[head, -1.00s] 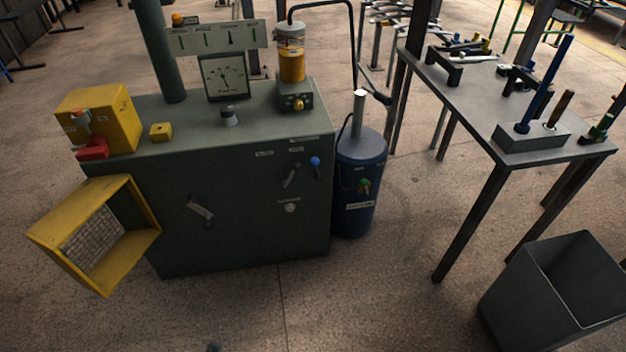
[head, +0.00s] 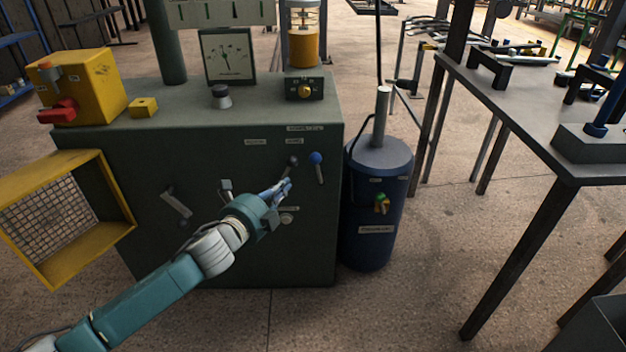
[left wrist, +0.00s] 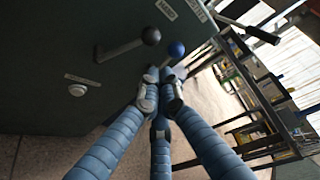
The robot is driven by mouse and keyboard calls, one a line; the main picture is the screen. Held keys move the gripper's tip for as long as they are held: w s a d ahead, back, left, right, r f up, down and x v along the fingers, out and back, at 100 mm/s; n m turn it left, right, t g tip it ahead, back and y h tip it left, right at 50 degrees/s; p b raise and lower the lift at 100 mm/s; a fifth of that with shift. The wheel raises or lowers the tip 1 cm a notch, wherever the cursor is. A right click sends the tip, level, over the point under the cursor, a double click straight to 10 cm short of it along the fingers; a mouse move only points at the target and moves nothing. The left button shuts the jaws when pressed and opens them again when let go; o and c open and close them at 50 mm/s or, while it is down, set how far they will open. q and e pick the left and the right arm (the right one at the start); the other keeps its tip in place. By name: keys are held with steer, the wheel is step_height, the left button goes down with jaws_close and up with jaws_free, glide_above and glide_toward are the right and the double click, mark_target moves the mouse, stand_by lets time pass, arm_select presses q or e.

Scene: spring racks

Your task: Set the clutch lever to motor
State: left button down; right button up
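On the dark green cabinet (head: 100,175) front, a lever with a black knob (head: 293,161) slants up and right beneath small labels. Beside it on the right is a lever with a blue knob (head: 316,158). I cannot read for sure which label marks the clutch. In the left wrist view the black knob (left wrist: 151,36) and blue knob (left wrist: 177,49) are both just beyond my fingers. My left gripper (head: 284,188) is in front of the panel, just below the black knob, its fingers drawn together with nothing seen between them. It hides part of the black lever's arm. My right gripper is out of view.
A yellow mesh guard (head: 65,220) stands open at the left. Another grey handle (head: 176,203) is on the panel's left. A blue cylinder tank (head: 375,215) stands right of the cabinet, and a metal table (head: 520,110) is further right. A round button (head: 287,218) is below the levers.

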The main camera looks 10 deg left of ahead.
arm_select(q)
steer(key=shift+d+r, duration=0.25)
steer(key=shift+r, duration=0.15)
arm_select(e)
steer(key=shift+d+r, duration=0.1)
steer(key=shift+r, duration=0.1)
arm_select(q)
steer(key=b+x, duration=0.1)
steer(key=x, duration=0.9)
steer(key=shift+b, duration=0.4)
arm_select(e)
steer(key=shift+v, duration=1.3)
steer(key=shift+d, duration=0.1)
arm_select(q)
steer(key=shift+s+a+r, duration=0.1)
steer(key=shift+a+r, duration=0.1)
steer(key=shift+a, duration=0.05)
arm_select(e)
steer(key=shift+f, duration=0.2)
